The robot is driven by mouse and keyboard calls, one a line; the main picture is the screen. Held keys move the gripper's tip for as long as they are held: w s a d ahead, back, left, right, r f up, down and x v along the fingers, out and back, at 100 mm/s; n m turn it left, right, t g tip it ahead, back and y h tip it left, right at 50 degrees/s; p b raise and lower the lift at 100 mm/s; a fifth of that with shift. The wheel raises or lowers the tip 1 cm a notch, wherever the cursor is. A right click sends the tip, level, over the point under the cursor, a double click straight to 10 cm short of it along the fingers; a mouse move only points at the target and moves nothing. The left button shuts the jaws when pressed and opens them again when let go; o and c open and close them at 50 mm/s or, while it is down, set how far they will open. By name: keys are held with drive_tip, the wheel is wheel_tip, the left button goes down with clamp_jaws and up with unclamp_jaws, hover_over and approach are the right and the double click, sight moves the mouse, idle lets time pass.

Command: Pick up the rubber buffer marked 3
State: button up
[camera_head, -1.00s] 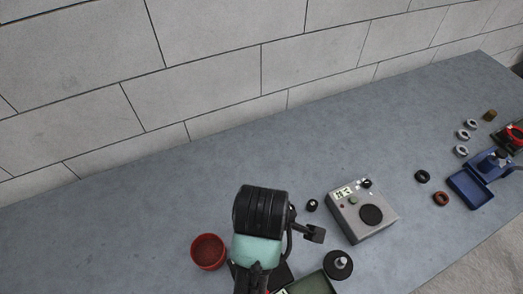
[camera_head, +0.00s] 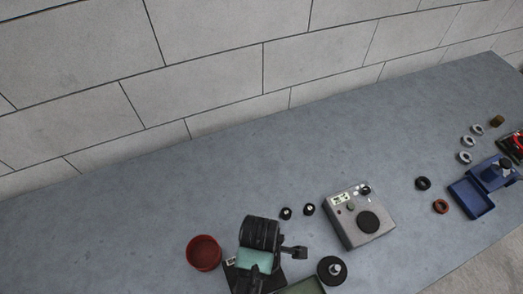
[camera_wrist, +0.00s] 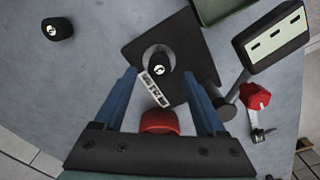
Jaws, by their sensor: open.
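In the wrist view my gripper (camera_wrist: 160,75) is open, its two blue fingers apart and pointing at a black plate (camera_wrist: 190,48). A small black buffer with a white mark (camera_wrist: 158,66) sits on the plate, within a pale ring, and appears between the fingertips without visible contact. A similar black buffer (camera_wrist: 57,28) stands on the counter at upper left. I cannot read either mark. The head view shows two small black buffers (camera_head: 286,213) (camera_head: 309,209) on the counter; my arm hides the fingertips there.
A red part (camera_wrist: 160,121), a red knob (camera_wrist: 255,96) and a dark panel (camera_wrist: 272,38) are close by. The head view shows a red bowl (camera_head: 204,253), grey dial box (camera_head: 360,215), round black object (camera_head: 332,270) and green tray (camera_head: 303,287).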

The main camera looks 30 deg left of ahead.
drive_tip(key=shift+f, duration=1.35)
clamp_jaws()
